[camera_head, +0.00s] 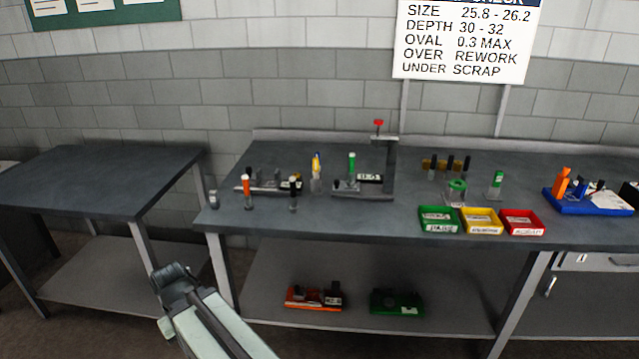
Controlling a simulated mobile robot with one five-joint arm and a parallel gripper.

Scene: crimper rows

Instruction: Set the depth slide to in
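Two small fixtures stand on the dark bench (330,222). The left fixture (268,187) is a low grey block with dark knobs and a white label. The right fixture (362,194) has a grey base, a green-topped pin, a white label plate, and an upright post with a red knob (378,123) on top. Which part is the depth slide, and its position, is too small to tell. Part of my arm (210,322) rises from the bottom edge and ends in a dark joint, well in front of and below the bench top. No gripper fingers can be made out.
Orange-handled (247,192) and yellow-topped (316,173) tools stand near the left fixture. Green (438,228), yellow (482,229) and red (522,230) trays line the front edge. A blue tray (590,208) sits right. A sign (465,40) hangs above. The left table (95,180) is bare.

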